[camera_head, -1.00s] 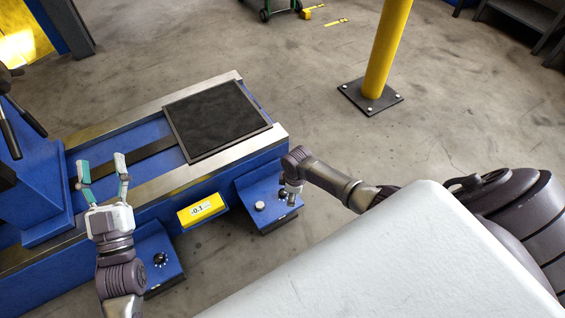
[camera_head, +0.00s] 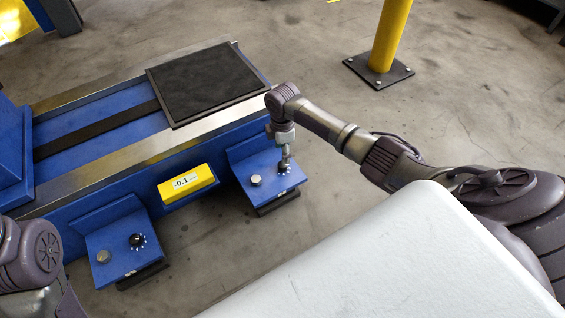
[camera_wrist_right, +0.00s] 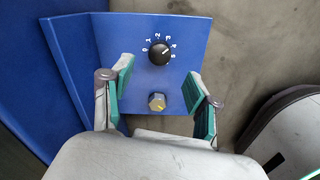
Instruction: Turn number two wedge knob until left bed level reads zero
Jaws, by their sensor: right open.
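The yellow level readout (camera_head: 187,184) on the blue bed's side shows -0.1. The right blue wedge box (camera_head: 252,170) has a silver round knob (camera_head: 256,181) and a numbered dial. The left blue wedge box (camera_head: 108,238) has a silver knob (camera_head: 103,256) and a black knob (camera_head: 137,240). No box number is legible. My right gripper (camera_head: 285,162) is over the right box, pointing down. The right wrist view shows it open and empty, with the silver knob (camera_wrist_right: 157,101) between its fingers in the picture and the black dial knob (camera_wrist_right: 159,53) beyond. Contact cannot be told.
The blue bed with steel rails (camera_head: 110,165) carries a black square plate (camera_head: 208,82). A yellow post (camera_head: 391,35) stands on a dark base behind. A white surface (camera_head: 400,260) fills the lower right.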

